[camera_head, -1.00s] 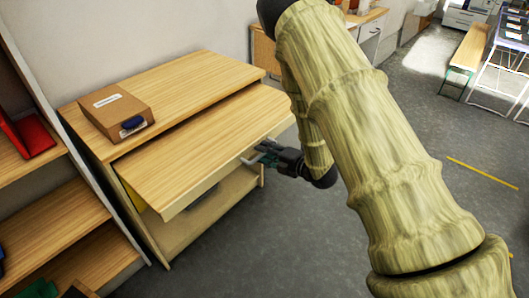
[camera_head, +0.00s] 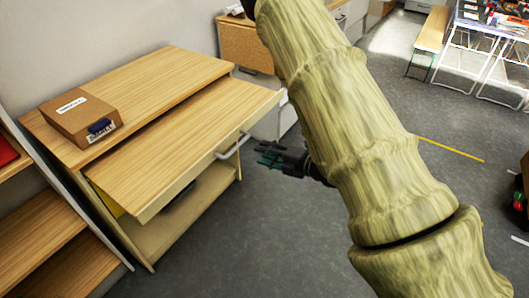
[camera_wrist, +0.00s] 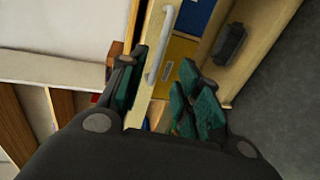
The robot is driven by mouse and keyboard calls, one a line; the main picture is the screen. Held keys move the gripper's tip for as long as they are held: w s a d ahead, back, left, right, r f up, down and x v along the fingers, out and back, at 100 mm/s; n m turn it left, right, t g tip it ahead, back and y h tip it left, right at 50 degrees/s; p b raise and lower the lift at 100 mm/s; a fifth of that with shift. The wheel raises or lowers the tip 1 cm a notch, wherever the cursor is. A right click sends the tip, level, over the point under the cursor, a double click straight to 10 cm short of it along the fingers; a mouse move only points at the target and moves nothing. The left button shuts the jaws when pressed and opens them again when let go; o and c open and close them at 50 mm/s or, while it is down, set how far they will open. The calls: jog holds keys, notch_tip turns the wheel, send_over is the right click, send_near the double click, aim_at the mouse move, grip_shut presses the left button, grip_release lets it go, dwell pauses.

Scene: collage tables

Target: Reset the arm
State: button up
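My arm crosses the right half of the head view, and its end, my gripper (camera_head: 268,157), is in front of the wooden desk with the pulled-out drawer (camera_head: 190,135). In the wrist view my gripper (camera_wrist: 160,92) has its green-padded fingers spread apart with nothing between them. The drawer handle (camera_head: 233,146) is to the left of the fingers in the head view, with a gap between them. In the wrist view the handle (camera_wrist: 160,45) shows beyond the fingers, and I see no contact.
A cardboard box (camera_head: 80,117) with a dark blue object (camera_head: 99,127) sits on the desk top (camera_head: 150,85). A wooden shelf (camera_head: 45,225) stands at the left. The grey floor (camera_head: 260,240) before the desk is clear. A bench (camera_head: 432,30) and white-framed tables are at the far right.

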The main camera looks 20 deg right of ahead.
jog(key=s+f+m+g+h+p, duration=0.1)
jog(key=s+f+m+g+h, duration=0.25)
jog(key=s+f+m, duration=0.55)
jog(key=s+f+m+g+h, duration=0.2)
jog(key=s+f+m+h, duration=0.3)
jog(key=f, duration=0.6)
jog(key=s+f+m+g, duration=0.2)
jog(key=s+m, duration=0.2)
jog(key=s, duration=0.3)
jog(key=s+a+f+m+g, duration=0.1)
jog(key=s+f+m+g, duration=0.1)
jog(key=s, duration=0.6)
jog(key=s+f+m+g+p, duration=0.1)
jog(key=s+f+m+g, duration=0.1)
jog(key=s+m, duration=0.3)
jog(key=s+g, duration=0.1)
jog(key=s, duration=0.2)
jog(key=shift+a+m, duration=0.3)
jog(key=shift+a, duration=0.05)
